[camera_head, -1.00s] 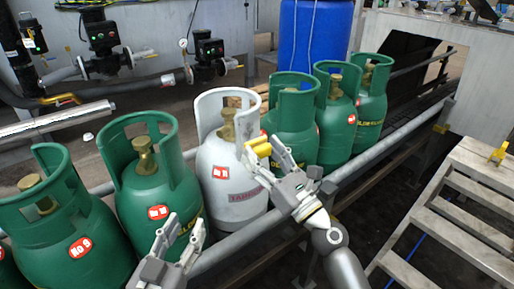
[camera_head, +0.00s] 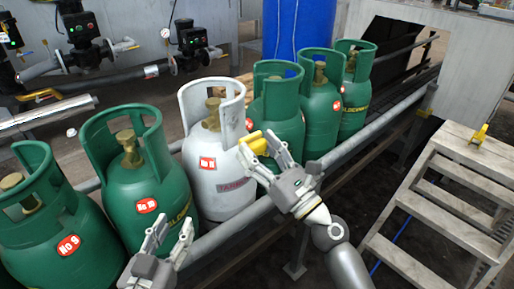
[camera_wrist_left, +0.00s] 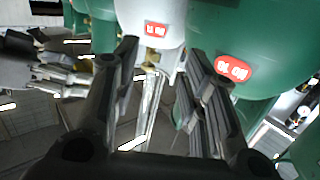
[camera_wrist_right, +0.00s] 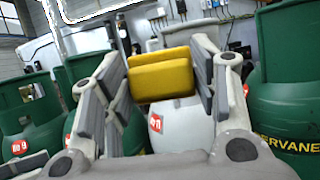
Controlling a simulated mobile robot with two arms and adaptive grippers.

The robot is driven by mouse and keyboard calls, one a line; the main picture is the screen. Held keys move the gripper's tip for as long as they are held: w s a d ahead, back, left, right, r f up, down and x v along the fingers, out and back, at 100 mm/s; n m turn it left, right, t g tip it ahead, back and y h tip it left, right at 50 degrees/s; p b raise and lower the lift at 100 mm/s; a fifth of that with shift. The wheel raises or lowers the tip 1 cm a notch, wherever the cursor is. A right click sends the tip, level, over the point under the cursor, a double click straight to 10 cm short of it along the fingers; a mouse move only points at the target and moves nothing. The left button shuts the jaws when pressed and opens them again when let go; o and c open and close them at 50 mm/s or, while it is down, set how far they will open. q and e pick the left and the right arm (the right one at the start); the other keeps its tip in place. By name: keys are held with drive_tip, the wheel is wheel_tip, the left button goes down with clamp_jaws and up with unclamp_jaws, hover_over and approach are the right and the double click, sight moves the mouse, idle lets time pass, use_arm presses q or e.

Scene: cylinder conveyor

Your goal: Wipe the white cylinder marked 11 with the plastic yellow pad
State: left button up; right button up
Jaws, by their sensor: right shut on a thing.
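The white cylinder (camera_head: 218,172) stands upright in the row on the conveyor, with a red label on its front whose number is too small to read surely. It also shows behind the pad in the right wrist view (camera_wrist_right: 178,128). My right gripper (camera_head: 262,150) is shut on the yellow pad (camera_wrist_right: 161,75), in front of and to the right of the white cylinder. In the head view part of the pad (camera_head: 257,143) shows between the fingers. I cannot tell whether the pad touches the cylinder. My left gripper (camera_head: 172,238) is open and empty, low in front of the green cylinder marked 10.
Green cylinders stand on both sides, among them the one marked 10 (camera_head: 150,190) and the one marked 9 (camera_head: 62,225). A grey rail (camera_head: 240,217) runs along the conveyor's front. Metal steps (camera_head: 450,200) stand at the right. A blue barrel (camera_head: 295,25) is behind.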

sight(224, 122)
idle(0.3)
drive_tip(key=w+a, duration=0.1)
drive_tip(key=w, duration=0.1)
drive_tip(key=w+a, duration=0.2)
drive_tip(key=shift+b, duration=0.3)
use_arm(q)
drive_tip(key=shift+w+d+r+t+h, duration=0.15)
drive_tip(key=shift+r+t, duration=0.25)
drive_tip(key=shift+r, duration=0.35)
drive_tip(key=shift+s+d+r+t+h, duration=0.1)
drive_tip(key=shift+r+t+h, duration=0.1)
drive_tip(key=shift+r+t, duration=0.35)
drive_tip(key=shift+w+d+r+t+h, duration=0.15)
drive_tip(key=shift+r+t, duration=0.1)
drive_tip(key=shift+r, duration=0.65)
use_arm(e)
drive_tip(key=shift+w+a, duration=0.75)
drive_tip(key=shift+w, duration=0.05)
use_arm(q)
drive_tip(key=shift+s+r, duration=0.1)
use_arm(e)
drive_tip(key=shift+w+a, duration=0.1)
use_arm(q)
drive_tip(key=shift+r+b, duration=0.25)
drive_tip(key=shift+b, duration=0.05)
use_arm(e)
drive_tip(key=shift+w+a, duration=0.15)
drive_tip(key=shift+w, duration=0.05)
